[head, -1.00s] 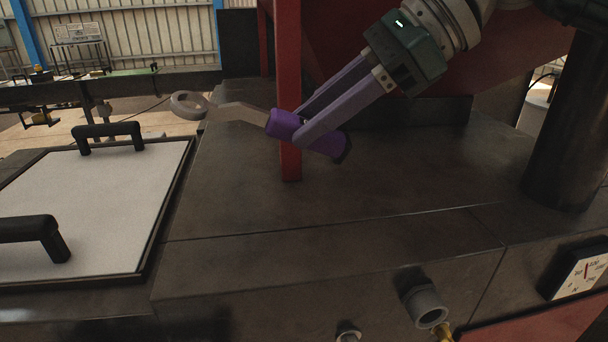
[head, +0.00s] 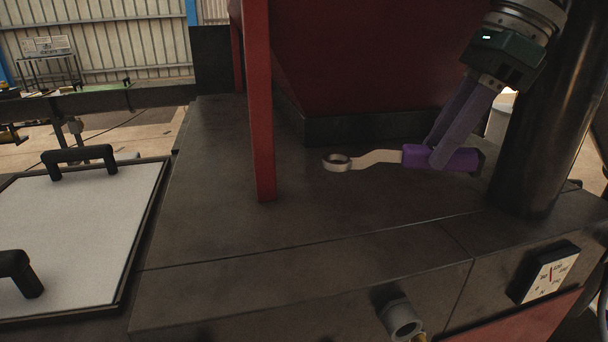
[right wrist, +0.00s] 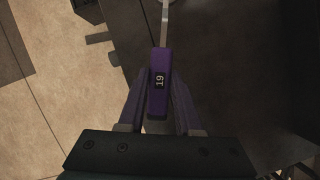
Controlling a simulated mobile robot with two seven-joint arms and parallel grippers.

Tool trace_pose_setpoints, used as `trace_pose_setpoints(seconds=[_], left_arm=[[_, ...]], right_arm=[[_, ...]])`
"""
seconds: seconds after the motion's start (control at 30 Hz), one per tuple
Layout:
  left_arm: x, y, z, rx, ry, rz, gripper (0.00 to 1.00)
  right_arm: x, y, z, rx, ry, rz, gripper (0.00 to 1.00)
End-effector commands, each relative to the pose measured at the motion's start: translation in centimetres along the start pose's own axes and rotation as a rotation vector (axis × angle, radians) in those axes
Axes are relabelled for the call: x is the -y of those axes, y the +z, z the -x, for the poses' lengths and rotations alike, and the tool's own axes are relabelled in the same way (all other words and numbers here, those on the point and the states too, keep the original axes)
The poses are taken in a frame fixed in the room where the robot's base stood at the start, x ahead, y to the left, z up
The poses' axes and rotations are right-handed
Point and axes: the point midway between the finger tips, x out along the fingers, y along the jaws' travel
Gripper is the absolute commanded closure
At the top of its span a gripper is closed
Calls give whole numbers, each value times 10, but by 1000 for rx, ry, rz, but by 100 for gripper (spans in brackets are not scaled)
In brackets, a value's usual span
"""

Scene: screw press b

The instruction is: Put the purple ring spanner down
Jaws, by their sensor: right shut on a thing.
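The purple ring spanner (head: 440,158) has a purple handle, a pale shank and a ring end that points left in the head view. My right gripper (head: 437,160) is shut on its handle and holds it roughly level over the dark machine top (head: 330,225). I cannot tell whether the spanner touches the top. In the right wrist view the handle (right wrist: 158,95), marked 19, lies between the fingers of the gripper (right wrist: 160,100); the ring end is mostly cut off at the top edge. My left gripper is not in view.
A red post (head: 260,110) stands left of the spanner, and a dark red hopper (head: 360,60) rises behind it. A thick black column (head: 545,120) stands close on the right. A white-topped tray with black handles (head: 75,230) lies at left. The machine top's front is clear.

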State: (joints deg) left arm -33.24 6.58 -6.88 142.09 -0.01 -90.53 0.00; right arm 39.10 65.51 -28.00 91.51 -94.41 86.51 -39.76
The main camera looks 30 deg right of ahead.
Motion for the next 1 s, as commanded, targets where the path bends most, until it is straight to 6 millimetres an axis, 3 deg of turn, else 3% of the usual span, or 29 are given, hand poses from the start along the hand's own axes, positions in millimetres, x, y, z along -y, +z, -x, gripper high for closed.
trace_pose_setpoints(seconds=[0.1, 0.53, 0.9, 0.93, 1.0], left_arm=[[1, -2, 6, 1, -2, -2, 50], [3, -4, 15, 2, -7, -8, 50], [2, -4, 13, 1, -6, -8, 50], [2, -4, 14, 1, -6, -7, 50], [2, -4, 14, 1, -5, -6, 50]], right_arm=[[-1, -10, -23, 0, 3, -2, 100], [0, -29, -73, 2, 2, 0, 100], [1, -33, -81, 2, -2, 2, 100], [0, -33, -81, 1, -1, 2, 64], [0, -33, -81, 1, -1, 2, 56]])
